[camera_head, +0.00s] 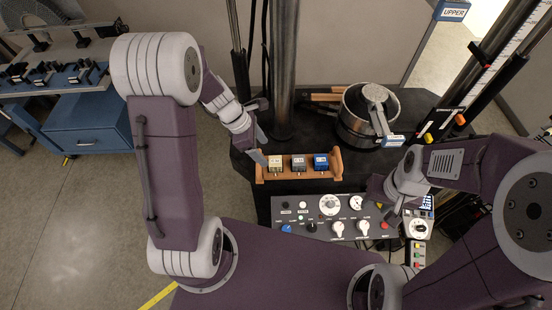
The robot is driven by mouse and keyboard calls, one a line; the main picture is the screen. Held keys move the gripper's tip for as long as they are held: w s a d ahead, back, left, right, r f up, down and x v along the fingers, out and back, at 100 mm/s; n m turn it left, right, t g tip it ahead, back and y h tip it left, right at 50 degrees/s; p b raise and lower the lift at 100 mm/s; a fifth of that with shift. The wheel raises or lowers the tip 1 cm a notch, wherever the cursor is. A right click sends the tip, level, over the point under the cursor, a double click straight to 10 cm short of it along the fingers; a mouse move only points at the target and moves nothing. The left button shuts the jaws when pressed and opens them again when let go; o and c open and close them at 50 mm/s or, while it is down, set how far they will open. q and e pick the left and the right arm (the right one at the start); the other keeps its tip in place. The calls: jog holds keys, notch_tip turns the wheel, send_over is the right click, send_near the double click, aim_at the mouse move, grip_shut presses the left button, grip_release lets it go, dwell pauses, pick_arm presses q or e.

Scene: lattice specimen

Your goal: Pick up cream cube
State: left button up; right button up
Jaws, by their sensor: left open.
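The cream cube (275,163) sits at the left end of a small wooden rack (296,176), in a row with a grey cube (298,163) and a blue cube (321,162). My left gripper (260,146) is open and just to the upper left of the cream cube, one finger close to it. I cannot tell whether that finger touches the cube. My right gripper (385,200) hangs over the right part of the control panel, with its fingers hard to make out.
A control panel (318,228) with knobs and buttons lies in front of the rack. A metal pot-like vessel (357,121) stands behind on the right. A thick metal post (283,70) rises behind the rack. A blue cabinet (88,122) is at the far left.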

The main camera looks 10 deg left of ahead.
aim_at(274, 160)
pick_arm(q)
jog(key=x, duration=0.3)
jog(key=shift+s, duration=0.1)
jog(key=shift+w+a+f, duration=0.2)
jog(key=shift+w+f, duration=0.5)
jog(key=shift+w, duration=0.05)
jog(key=shift+w+d+f, duration=0.1)
jog(key=shift+f, duration=0.1)
jog(key=d+f, duration=0.2)
jog(key=f, duration=0.1)
jog(key=shift+d+f, duration=0.15)
jog(key=shift+w+d+f, duration=0.1)
jog(key=shift+f, duration=0.2)
jog(key=shift+w+f, duration=0.1)
jog(key=shift+w, duration=0.15)
jog(key=shift+s, duration=0.2)
jog(key=c, duration=1.4)
jog(key=shift+c, duration=0.2)
pick_arm(e)
jog(key=shift+w+a+f, duration=0.2)
jog(key=shift+w+f, duration=0.05)
jog(key=shift+w, duration=0.05)
pick_arm(q)
jog(key=shift+w, duration=0.1)
